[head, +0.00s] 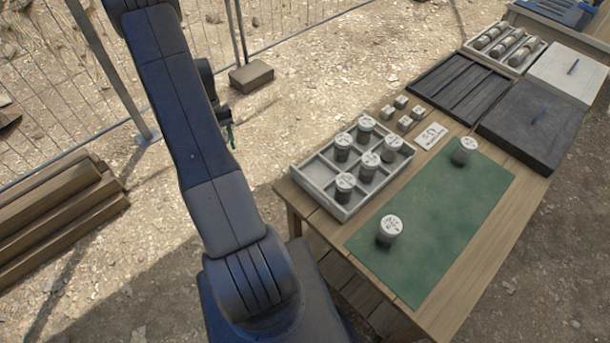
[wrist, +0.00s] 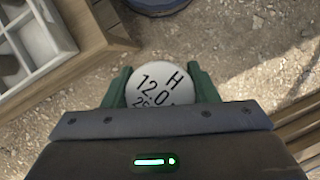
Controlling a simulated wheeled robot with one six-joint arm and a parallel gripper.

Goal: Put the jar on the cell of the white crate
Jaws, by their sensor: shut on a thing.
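My gripper (wrist: 157,72) is shut on a jar (wrist: 163,87), its green fingers on both sides of the round white lid marked "H 12.0". The jar is held over the ground beside the table. In the head view my gripper is mostly hidden behind my arm; only a green finger (head: 231,137) shows, and the held jar cannot be seen. The white crate (head: 313,192) stands on the table with white-lidded jars in several cells (head: 345,185); some cells at its left side are empty.
Two jars stand on the green mat (head: 440,220), one near (head: 388,230) and one far (head: 464,151). Small blocks (head: 403,112), a label card (head: 431,136), a dark slotted tray (head: 460,88) and dark and white lids (head: 533,120) lie behind. A fence (head: 105,65) and timber (head: 60,210) are left.

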